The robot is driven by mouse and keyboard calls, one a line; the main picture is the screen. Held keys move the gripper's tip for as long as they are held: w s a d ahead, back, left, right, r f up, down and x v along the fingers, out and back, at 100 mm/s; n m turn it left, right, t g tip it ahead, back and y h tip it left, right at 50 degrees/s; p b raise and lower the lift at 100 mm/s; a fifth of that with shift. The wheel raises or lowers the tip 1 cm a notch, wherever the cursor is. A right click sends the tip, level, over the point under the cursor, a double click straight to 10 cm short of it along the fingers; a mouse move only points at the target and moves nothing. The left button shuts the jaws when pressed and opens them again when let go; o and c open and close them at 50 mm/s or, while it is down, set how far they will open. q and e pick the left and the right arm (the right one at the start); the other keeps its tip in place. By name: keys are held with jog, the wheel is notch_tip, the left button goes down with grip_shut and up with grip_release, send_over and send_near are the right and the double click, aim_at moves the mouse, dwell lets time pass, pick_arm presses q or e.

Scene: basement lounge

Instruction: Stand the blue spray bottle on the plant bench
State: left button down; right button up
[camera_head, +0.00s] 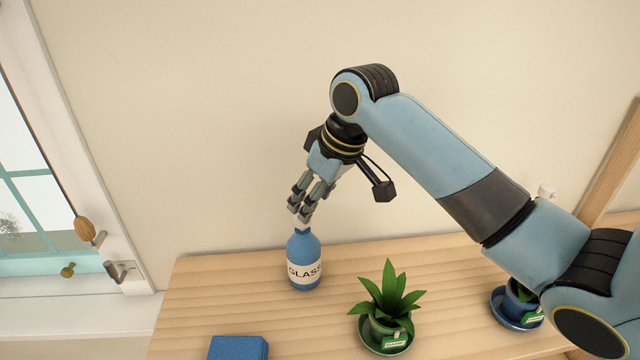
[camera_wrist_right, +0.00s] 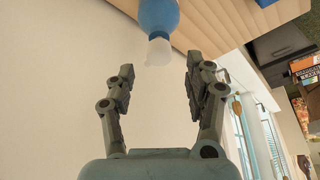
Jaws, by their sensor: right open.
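The blue spray bottle (camera_head: 304,262), with a white label reading "GLASS", stands upright on the wooden plant bench (camera_head: 250,322), near its back left part. It also shows in the right wrist view (camera_wrist_right: 158,14), with a pale nozzle (camera_wrist_right: 158,50) pointing toward my gripper. My right gripper (camera_head: 301,214) is just above the bottle's top. In the right wrist view my right gripper (camera_wrist_right: 155,85) has its fingers spread with nothing between them, and the nozzle lies just beyond the fingertips. My left gripper is not in view.
A potted plant in a green pot on a green saucer (camera_head: 372,346) stands right of the bottle. Another plant on a blue saucer (camera_head: 512,318) stands farther right, under my right arm. A blue block (camera_head: 238,348) lies at the front left. A window (camera_head: 35,190) is at the left.

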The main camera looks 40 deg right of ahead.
jog(key=v, duration=0.4)
dwell(0.5)
